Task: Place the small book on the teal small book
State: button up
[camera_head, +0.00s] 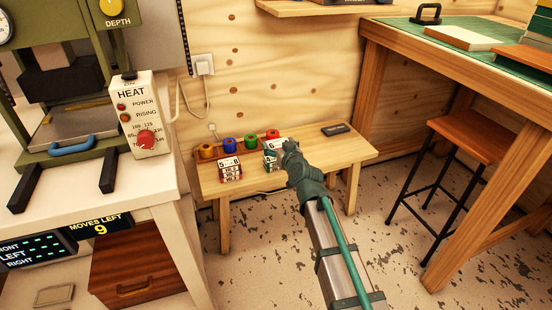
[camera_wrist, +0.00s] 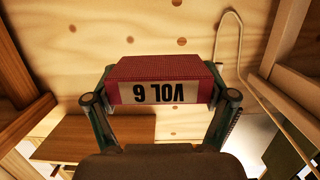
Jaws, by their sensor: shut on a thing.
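My gripper (camera_head: 280,149) is over the low wooden bench, its fingers closed on the sides of a small dark red book. In the wrist view, the book (camera_wrist: 165,80) sits between the two fingertips (camera_wrist: 160,100), and its pale label reads "VOL 6" upside down. A small stack of books (camera_head: 272,165) is directly below or beside my gripper on the bench, partly hidden by it. Another small stack (camera_head: 230,169) with pale labels stands to its left. I cannot make out which small book is the teal one. I cannot tell whether the held book touches the stack.
Several coloured rolls (camera_head: 228,145) stand along the back of the bench (camera_head: 320,158). A dark flat object (camera_head: 335,129) lies at its right. The heat press (camera_head: 75,85) stands on the left table. A stool (camera_head: 475,137) and a green-topped table (camera_head: 400,40) are at right.

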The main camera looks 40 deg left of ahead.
jog(key=w+a+f+b, duration=0.1)
jog(key=w+a+f, duration=0.1)
jog(key=a, duration=0.1)
jog(key=w+a+f+b, duration=0.2)
jog(key=w+a+f, duration=0.1)
jog(key=shift+w+f, duration=0.2)
jog(key=shift+f, duration=0.15)
jog(key=shift+w+a+f, duration=0.25)
jog(key=shift+f, duration=0.25)
jog(key=f+b, duration=0.1)
jog(key=f, duration=0.2)
jog(key=w+a+f+b, duration=0.1)
jog(key=shift+f+b, duration=0.15)
jog(key=shift+b, duration=0.15)
jog(key=shift+f, duration=0.2)
jog(key=shift+f+b, duration=0.2)
jog(key=shift+b, duration=0.1)
jog(key=o, duration=1)
jog(key=shift+o, duration=0.2)
jog(key=shift+r, duration=0.15)
